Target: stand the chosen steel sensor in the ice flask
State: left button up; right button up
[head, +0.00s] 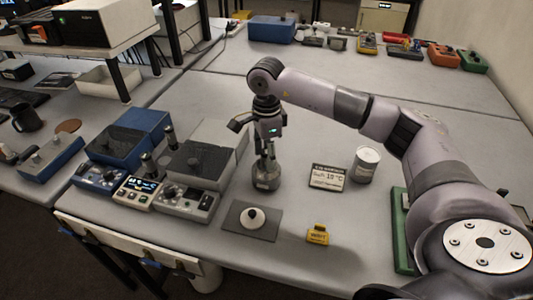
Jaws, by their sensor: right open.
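My right gripper (268,146) hangs down from the wrist at the middle of the table, its jaws open. Just below it, a small grey metallic flask-like vessel (266,177) stands upright on the table; I cannot tell whether they touch. Two dark upright probe-like pieces, one nearer (150,165) and one farther (169,140), stand among the instrument boxes at the left; I cannot tell whether either is the steel sensor. A white dome with a dark top (253,217) sits on a dark grey mat (268,233) in front. My left gripper is not in view.
A small sign (328,177) stands right of the gripper beside a white can (365,163). A yellow block (317,235) lies near the front edge. Grey (198,170) and blue (122,145) instruments crowd the left. The table behind the gripper is mostly clear.

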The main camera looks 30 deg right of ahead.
notch_tip(320, 180, up, 11)
jog(key=shift+b, duration=1.15)
jog(key=shift+r, duration=0.5)
